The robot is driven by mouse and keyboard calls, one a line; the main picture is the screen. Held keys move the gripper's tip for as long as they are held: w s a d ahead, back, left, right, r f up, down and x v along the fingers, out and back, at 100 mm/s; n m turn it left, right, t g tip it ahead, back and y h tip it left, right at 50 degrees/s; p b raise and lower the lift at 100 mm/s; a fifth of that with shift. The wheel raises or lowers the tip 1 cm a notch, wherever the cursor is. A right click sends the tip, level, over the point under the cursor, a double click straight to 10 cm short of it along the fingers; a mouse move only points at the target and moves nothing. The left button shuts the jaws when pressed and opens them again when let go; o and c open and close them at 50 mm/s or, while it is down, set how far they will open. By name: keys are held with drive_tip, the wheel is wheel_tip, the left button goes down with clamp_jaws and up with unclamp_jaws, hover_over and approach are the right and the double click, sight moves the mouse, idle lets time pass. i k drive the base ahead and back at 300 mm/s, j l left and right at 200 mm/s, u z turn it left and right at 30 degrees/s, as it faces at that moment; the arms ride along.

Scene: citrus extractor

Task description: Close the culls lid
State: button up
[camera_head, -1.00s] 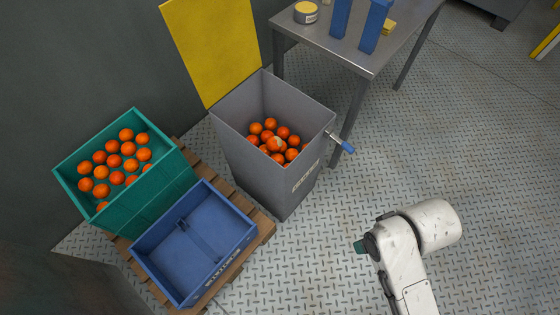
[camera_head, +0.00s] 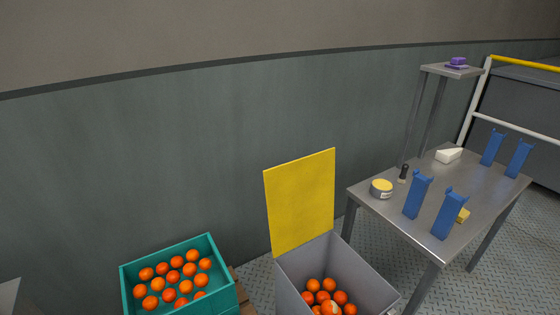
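The culls bin (camera_head: 352,268) is a grey box at the bottom centre, cut off by the lower edge of the view. Several oranges lie inside it. Its yellow lid (camera_head: 301,203) stands open, upright at the bin's back edge and close to the wall. My gripper is not in view, and none of my arm shows.
A teal crate (camera_head: 125,292) of oranges stands left of the bin on a wooden pallet. A metal table (camera_head: 397,215) at the right holds blue upright pieces (camera_head: 449,213), a round tin (camera_head: 381,189) and a white block (camera_head: 448,155). A tall stand (camera_head: 428,68) is behind.

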sight(299, 194)
drive_tip(key=l+u, duration=0.15)
drive_tip(key=u, duration=0.25)
drive_tip(key=i+l+u, duration=0.1)
drive_tip(key=u, duration=0.25)
drive_tip(key=l+u, duration=0.55)
drive_tip(key=l, duration=0.3)
drive_tip(key=l+u, duration=0.2)
drive_tip(key=l, duration=0.25)
drive_tip(key=k+l+u, duration=0.15)
drive_tip(key=l, duration=0.3)
drive_tip(key=k+l+u, duration=0.15)
drive_tip(key=l, duration=0.3)
drive_tip(key=l+u, duration=0.2)
drive_tip(key=l, duration=0.25)
drive_tip(key=k, duration=0.05)
